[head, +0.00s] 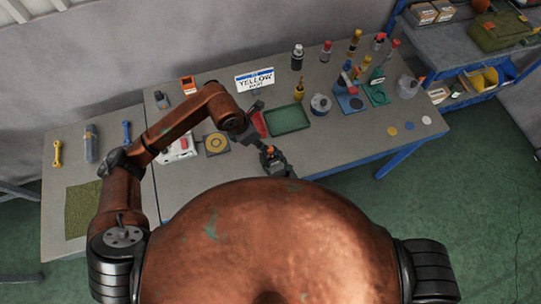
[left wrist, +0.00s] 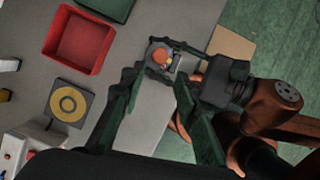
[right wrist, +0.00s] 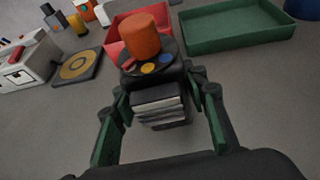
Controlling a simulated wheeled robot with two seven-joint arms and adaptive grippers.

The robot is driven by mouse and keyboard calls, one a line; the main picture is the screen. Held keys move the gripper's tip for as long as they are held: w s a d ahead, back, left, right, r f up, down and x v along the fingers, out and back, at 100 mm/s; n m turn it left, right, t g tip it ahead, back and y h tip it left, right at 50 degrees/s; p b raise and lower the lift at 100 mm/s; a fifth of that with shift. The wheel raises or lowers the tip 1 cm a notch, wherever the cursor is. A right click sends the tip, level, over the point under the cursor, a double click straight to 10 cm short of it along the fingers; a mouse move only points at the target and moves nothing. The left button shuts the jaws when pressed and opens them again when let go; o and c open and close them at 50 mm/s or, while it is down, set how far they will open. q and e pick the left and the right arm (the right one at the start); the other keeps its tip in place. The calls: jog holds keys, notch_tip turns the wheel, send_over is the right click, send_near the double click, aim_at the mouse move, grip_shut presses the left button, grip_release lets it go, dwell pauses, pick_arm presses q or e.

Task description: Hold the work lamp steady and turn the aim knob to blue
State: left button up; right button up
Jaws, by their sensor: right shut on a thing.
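The work lamp shows in the right wrist view as a dark body with pale fins (right wrist: 158,108). On top is an orange aim knob (right wrist: 140,38) over a dark dial with red, yellow and blue marks; its pointing direction is unclear. My right gripper (right wrist: 161,92) is shut on the lamp body, which looks upright. In the head view the knob (head: 270,150) is small, near the table's front edge. My left gripper (left wrist: 152,78) is open, with the knob (left wrist: 161,57) just beyond and between its fingertips; no contact is visible.
A red tray (left wrist: 78,43) and green tray (head: 288,119) lie behind the lamp. A pad with a yellow ring (head: 216,143) and a white box (head: 180,148) lie left. A sign (head: 255,80) reads "YELLOW". Bottles and tools stand at the back right.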

pick_arm(q)
jog(key=shift+o, duration=1.1)
jog(key=shift+s+f, duration=0.1)
jog(key=shift+s, duration=0.05)
jog(key=s+n+g, duration=0.1)
jog(key=s+d+f+n+g+h, duration=0.1)
jog(key=s, duration=0.1)
jog(key=s+d+f+g+h, duration=0.1)
jog(key=s, duration=0.1)
jog(key=shift+s+f+n, duration=0.2)
jog(key=shift+s+n, duration=0.05)
jog(key=shift+n, duration=0.15)
jog(key=n+t+h, duration=0.8)
jog(key=n+h, duration=0.3)
jog(key=n, duration=2.1)
send_near(270, 149)
jog(key=x, duration=1)
jog(key=shift+w+d+f, duration=0.1)
jog(key=shift+f, duration=0.25)
grip_shut()
